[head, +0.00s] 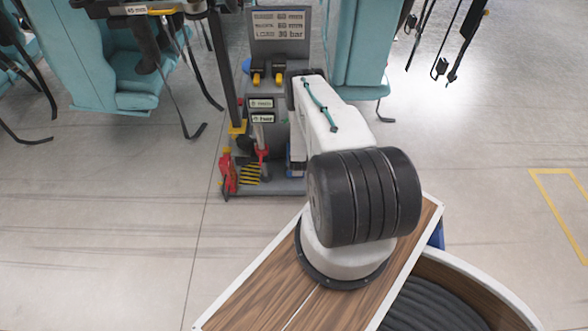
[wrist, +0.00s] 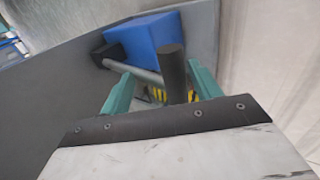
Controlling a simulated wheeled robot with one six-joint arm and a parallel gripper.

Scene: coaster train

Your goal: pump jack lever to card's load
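In the wrist view, a dark upright lever grip (wrist: 172,70) stands between the two teal fingers of my gripper (wrist: 160,82). The fingers are apart, with a clear gap on the left of the grip and a small one on the right. A grey rod (wrist: 134,71) and a blue block with a black end (wrist: 152,40) lie behind it. In the head view, my arm hides the gripper and lever. The grey card (head: 279,24) stands at the back of the grey stand; its last line seems to read a load in bar, but the digits are blurred.
The stand (head: 290,187) carries yellow-and-black parts (head: 267,77), small labels (head: 261,104), and red tools (head: 228,172) at its left. Teal seats (head: 120,70) with hanging straps flank it. Open floor (head: 100,220) lies at left and right.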

